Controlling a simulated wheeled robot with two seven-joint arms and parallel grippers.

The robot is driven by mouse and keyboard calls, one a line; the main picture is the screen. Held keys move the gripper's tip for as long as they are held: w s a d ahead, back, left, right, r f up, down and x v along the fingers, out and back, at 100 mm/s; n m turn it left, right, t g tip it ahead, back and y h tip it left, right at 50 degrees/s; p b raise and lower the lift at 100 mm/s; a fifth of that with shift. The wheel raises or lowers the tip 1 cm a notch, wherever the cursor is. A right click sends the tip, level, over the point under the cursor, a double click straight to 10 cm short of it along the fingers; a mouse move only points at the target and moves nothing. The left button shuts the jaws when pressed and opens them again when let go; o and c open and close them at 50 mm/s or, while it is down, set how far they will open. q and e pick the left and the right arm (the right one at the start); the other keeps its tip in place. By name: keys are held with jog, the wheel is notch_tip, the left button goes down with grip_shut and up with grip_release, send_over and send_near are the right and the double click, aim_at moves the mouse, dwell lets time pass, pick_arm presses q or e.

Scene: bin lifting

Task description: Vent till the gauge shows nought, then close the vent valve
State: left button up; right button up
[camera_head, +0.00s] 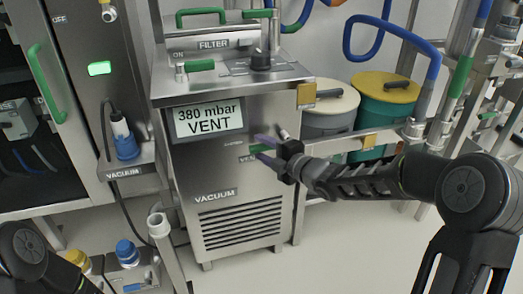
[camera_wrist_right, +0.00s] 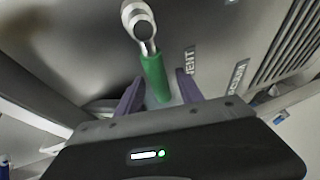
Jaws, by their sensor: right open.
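The gauge (camera_head: 209,120) is a lit panel on the steel vacuum unit, reading "380 mbar" and "VENT". The vent valve has a green handle (camera_head: 258,149) on the unit's front, beside a partly covered label. In the right wrist view the green handle (camera_wrist_right: 155,78) hangs from a round metal fitting, near a "VENT" label. My right gripper (camera_head: 265,150) has purple fingers. It is open, with one finger on each side of the handle, and gaps show beside it in the wrist view. Only a dark part of my left arm shows at lower left; its gripper is out of frame.
The steel vacuum unit (camera_head: 240,185) carries a "FILTER" block and more green handles on top. Two lidded drums (camera_head: 330,124) stand right of it. A cabinet (camera_head: 75,100) with a green door handle stands left. Bottles and a post stand at lower left. Floor at lower middle is clear.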

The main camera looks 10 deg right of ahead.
jog(key=shift+w+a, duration=0.25)
jog(key=shift+w, duration=0.2)
jog(key=shift+c, duration=0.2)
grip_shut()
jog(key=shift+f, duration=0.1)
dwell(0.8)
